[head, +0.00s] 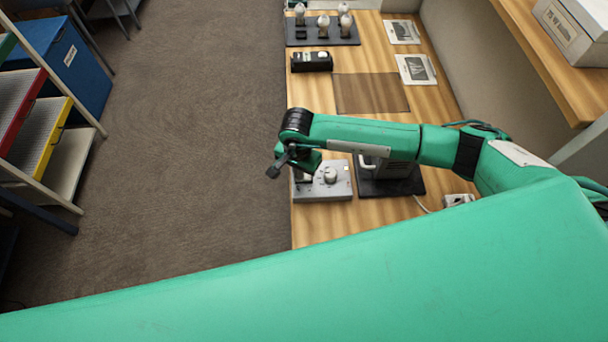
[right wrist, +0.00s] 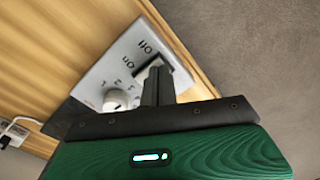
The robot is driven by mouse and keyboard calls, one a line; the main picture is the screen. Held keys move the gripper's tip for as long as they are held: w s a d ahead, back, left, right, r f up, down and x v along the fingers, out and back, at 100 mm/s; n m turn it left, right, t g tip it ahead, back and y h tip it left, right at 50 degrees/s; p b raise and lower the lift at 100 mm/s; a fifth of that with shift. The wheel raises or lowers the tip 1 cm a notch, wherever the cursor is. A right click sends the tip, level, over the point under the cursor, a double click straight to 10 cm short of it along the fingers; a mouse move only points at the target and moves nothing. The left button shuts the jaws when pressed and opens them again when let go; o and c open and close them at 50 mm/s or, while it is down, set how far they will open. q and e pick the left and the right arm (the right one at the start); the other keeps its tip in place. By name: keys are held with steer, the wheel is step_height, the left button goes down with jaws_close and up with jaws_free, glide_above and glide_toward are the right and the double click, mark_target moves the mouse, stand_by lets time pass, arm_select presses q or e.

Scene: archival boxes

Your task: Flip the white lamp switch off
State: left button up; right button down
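A light grey control box (head: 338,190) sits at the near left edge of the wooden bench. In the right wrist view its top face (right wrist: 112,62) carries "off" and "on" labels, a white round knob (right wrist: 117,100) and a dark-framed switch (right wrist: 148,69). My right gripper (head: 275,170) is over the left part of the box. In the right wrist view its dark fingers (right wrist: 157,84) are together, with nothing seen between them. They overlap the switch and hide part of it, so its position and any contact are unclear. My left gripper is out of view.
A dark stand (head: 405,187) is right of the box, partly behind my arm. A brown mat (head: 370,93), a black device (head: 311,61) and a bulb tray (head: 322,37) lie farther along the bench (head: 440,100). Carpet (head: 190,150) is open to the left; shelves (head: 45,130) stand beyond.

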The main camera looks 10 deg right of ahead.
steer(key=shift+s, duration=0.1)
steer(key=shift+r+p, duration=0.4)
steer(key=shift+r, duration=0.35)
steer(key=shift+r+p, duration=0.9)
steer(key=shift+r, duration=1.8)
